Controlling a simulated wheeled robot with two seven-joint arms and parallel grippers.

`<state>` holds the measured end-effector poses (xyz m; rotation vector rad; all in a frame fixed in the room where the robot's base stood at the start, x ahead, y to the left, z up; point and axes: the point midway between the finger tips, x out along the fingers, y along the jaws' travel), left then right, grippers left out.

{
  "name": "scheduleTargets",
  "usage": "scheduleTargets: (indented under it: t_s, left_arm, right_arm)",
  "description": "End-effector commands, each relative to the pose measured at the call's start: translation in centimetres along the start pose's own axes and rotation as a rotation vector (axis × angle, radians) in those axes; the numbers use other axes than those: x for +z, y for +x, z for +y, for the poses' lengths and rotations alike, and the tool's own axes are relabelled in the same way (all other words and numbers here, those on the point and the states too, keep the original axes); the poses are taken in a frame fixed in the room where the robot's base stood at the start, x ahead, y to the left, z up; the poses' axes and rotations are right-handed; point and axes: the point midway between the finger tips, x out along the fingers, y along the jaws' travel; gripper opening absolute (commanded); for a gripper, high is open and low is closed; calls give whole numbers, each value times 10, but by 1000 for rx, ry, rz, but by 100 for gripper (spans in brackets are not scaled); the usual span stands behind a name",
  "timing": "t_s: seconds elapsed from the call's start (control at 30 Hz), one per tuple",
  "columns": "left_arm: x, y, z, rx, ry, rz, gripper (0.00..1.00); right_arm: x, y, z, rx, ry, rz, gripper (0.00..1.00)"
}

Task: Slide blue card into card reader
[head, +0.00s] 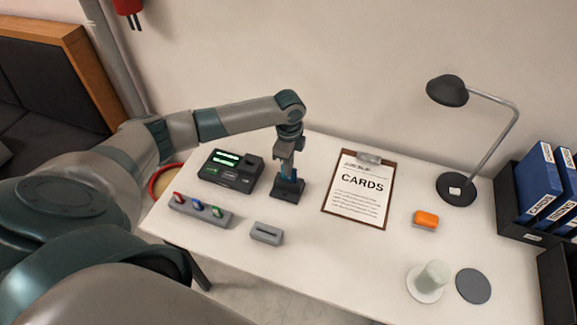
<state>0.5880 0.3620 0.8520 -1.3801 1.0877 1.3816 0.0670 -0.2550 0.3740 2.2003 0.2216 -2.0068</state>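My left gripper (288,158) points down over a small black block-shaped device (288,190), which appears to be the card reader. The gripper is shut on an upright blue card (288,172), seen just below the fingers. The lower end of the card meets the top of the black device; I cannot tell how deep it sits in the slot. Beside it on the left stands a larger black machine (231,171) with lit green displays. My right gripper is not in view.
A clipboard (358,190) marked CARDS lies to the right. Further right are an orange object (426,219), a lamp (457,188), a cup (434,277) and a grey disc (473,286).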

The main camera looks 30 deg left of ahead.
Motion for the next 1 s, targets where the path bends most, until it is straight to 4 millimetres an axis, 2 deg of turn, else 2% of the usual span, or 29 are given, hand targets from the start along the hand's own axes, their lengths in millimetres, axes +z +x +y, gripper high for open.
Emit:
scheduleTargets:
  t_s: [0.8, 0.9, 1.0]
  left_arm:
    - [0, 10, 0, 0, 1, 1, 0]
    - [0, 10, 0, 0, 0, 0, 22]
    - [0, 10, 0, 0, 0, 0, 22]
  right_arm:
    - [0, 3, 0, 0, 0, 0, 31]
    - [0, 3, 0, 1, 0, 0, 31]
    - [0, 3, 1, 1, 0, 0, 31]
